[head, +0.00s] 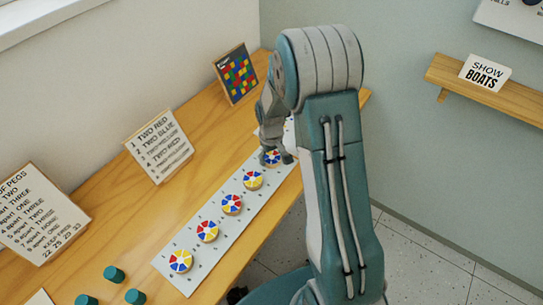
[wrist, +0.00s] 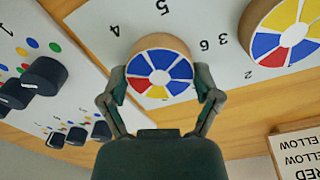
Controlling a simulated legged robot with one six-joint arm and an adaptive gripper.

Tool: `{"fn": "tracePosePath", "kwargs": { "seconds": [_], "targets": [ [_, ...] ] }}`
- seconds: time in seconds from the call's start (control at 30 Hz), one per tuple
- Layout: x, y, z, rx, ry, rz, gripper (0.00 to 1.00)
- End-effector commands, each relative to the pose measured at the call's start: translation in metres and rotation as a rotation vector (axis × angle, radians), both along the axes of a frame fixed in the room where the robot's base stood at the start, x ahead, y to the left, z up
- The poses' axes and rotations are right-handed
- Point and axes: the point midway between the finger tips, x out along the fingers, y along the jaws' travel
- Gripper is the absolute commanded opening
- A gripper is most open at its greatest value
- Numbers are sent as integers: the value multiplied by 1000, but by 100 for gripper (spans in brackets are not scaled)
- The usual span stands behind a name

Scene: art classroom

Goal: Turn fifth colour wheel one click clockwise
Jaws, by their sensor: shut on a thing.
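A row of colour wheels with red, yellow, blue and white wedges runs along a white strip (head: 215,245) on the wooden bench. My gripper (head: 272,160) is at the fifth wheel (head: 275,156) counted from the near end; fingers partly cover it. In the wrist view my gripper (wrist: 160,95) has one finger on each side of this wheel (wrist: 160,75), shut on its wooden rim. Its face shows blue, white, red and yellow wedges. Numbers are printed on the strip around it. A neighbouring wheel (wrist: 285,30) is at the upper right, apart from the fingers.
A panel with dark knobs (wrist: 45,80) and coloured dots lies left in the wrist view. In the head view, instruction cards (head: 158,147) and a coloured grid board (head: 236,74) stand along the bench's back. Green pegs (head: 114,274) are near the front. A shelf (head: 490,92) is right.

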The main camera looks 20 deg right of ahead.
Motion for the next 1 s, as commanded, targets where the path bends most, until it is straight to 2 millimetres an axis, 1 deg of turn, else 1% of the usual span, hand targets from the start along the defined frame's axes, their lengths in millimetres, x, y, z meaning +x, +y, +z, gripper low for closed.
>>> {"fn": "tracePosePath", "kwargs": {
  "seconds": [0.17,0.37,1.0],
  "targets": [
    [-1,0,-2,0,3,-64,33],
    [-1,0,-2,0,4,-206,33],
    [-2,0,-3,-1,6,-791,34]
  ]
}}
